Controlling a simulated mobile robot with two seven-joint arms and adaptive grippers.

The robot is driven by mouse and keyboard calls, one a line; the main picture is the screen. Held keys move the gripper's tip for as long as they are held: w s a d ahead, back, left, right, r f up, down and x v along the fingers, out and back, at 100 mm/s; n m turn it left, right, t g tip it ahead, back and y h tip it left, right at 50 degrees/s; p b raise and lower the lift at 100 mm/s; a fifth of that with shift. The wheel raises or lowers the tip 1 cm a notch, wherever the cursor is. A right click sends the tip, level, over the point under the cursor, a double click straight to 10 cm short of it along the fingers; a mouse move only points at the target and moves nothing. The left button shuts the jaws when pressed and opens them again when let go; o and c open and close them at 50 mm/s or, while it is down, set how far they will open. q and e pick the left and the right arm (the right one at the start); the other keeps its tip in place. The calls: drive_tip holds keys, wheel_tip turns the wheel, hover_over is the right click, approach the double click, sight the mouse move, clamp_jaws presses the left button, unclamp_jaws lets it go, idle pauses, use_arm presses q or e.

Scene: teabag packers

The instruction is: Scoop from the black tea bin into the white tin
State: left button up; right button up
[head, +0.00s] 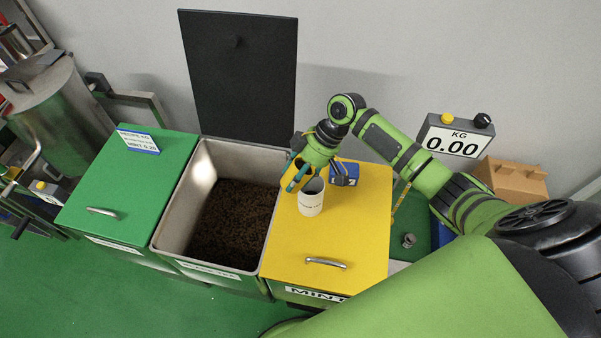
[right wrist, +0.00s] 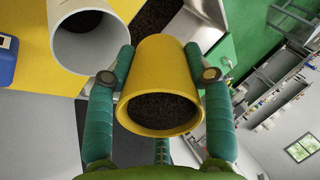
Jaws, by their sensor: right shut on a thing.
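My right gripper (head: 293,180) is shut on a yellow scoop (right wrist: 160,85). The right wrist view shows the scoop between the teal fingers, with dark tea inside it. The white tin (head: 311,202) stands upright on the yellow bin lid, just beside and below the gripper. The black tea bin (head: 173,215) is open in the middle, with dark loose tea low inside. My left gripper is not in view.
The bin's dark lid (head: 240,65) stands raised at the back. A closed green bin (head: 115,195) is on the left, and the yellow-lidded bin (head: 355,235) is on the right. A blue box (head: 346,173) sits close behind the tin. A scale display (head: 455,140) reads 0.00.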

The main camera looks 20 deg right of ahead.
sight(313, 168)
drive_tip(key=shift+f+t+y+b, duration=0.2)
drive_tip(key=shift+y+b, duration=0.6)
drive_tip(key=shift+b, duration=0.45)
drive_tip(key=shift+f+t+y+b, duration=0.1)
drive_tip(key=shift+f+y+b, duration=0.1)
drive_tip(key=shift+y+b, duration=0.85)
drive_tip(key=y+b, duration=0.3)
drive_tip(key=b, duration=0.2)
drive_tip(key=shift+a+t, duration=0.15)
drive_tip(key=shift+t, duration=0.25)
drive_tip(key=y+b, duration=0.1)
drive_tip(key=b, duration=0.1)
drive_tip(key=r+y+b, duration=0.1)
drive_tip(key=b, duration=0.1)
drive_tip(key=y+b, duration=0.1)
drive_tip(key=b, duration=0.1)
drive_tip(key=shift+d+r+n+t+y, duration=0.25)
drive_tip(key=shift+n+t, duration=0.05)
drive_tip(key=shift+t, duration=0.1)
drive_tip(key=y+b, duration=0.2)
drive_tip(key=b, duration=0.1)
drive_tip(key=d+r+y+b, duration=0.1)
drive_tip(key=y+b, duration=0.1)
drive_tip(key=b, duration=0.1)
drive_tip(key=shift+s+r+n+b, duration=0.1)
drive_tip(key=shift+r+n+b, duration=0.05)
drive_tip(key=shift+n+b, duration=0.2)
drive_tip(key=shift+d+r+y+b, duration=0.1)
drive_tip(key=shift+r+y+b, duration=0.25)
drive_tip(key=shift+y+b, duration=0.25)
